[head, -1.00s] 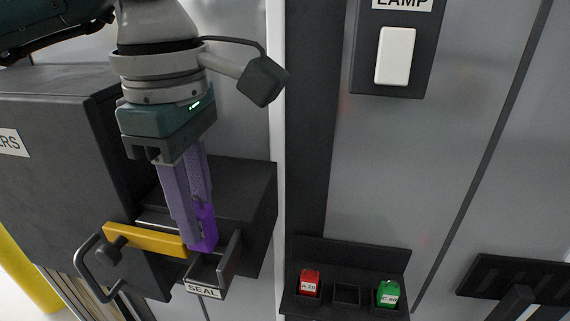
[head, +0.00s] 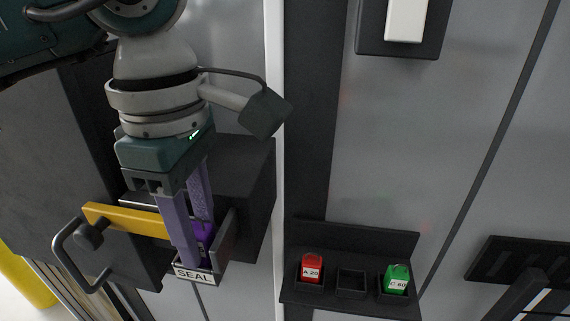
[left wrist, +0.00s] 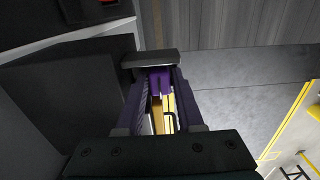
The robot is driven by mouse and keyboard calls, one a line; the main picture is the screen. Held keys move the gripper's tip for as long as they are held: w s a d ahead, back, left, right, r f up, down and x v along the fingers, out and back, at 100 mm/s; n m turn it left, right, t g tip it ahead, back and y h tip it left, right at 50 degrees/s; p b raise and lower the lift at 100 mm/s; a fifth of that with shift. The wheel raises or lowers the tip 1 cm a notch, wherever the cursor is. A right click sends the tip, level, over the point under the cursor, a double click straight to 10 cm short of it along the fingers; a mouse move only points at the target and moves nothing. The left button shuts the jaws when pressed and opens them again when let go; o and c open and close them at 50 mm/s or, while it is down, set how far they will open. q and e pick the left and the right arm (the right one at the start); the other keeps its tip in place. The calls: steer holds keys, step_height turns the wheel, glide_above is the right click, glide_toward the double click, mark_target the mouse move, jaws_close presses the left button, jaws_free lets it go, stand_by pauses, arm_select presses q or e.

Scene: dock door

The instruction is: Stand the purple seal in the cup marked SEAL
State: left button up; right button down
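The purple seal (head: 204,238) is low between the two lavender fingers of my left gripper (head: 198,246). It appears to stand inside the dark cup (head: 224,243) marked SEAL, with its lower end hidden by the cup's front and a finger. The fingers are spread, with a gap between them, and reach down at the cup. In the left wrist view the seal (left wrist: 160,80) shows between the fingertips, below the cup's dark wall (left wrist: 150,60). I cannot tell whether the seal touches the cup floor. My right gripper is not in view.
A yellow bar (head: 125,219) and a black loop handle (head: 72,262) are close left of the cup. A dark shelf (head: 350,309) at right holds a red block (head: 312,268) and a green block (head: 397,279), with an empty socket between. A white switch (head: 405,20) is above.

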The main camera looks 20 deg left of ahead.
mark_target(196, 228)
arm_select(q)
steer(key=shift+r+p, duration=0.25)
steer(key=shift+p, duration=0.05)
steer(key=shift+r+b, duration=0.3)
steer(key=shift+b, duration=0.05)
step_height(196, 228, up, 11)
steer(key=b, duration=0.1)
steer(key=shift+r, duration=0.15)
steer(key=shift+s, duration=0.1)
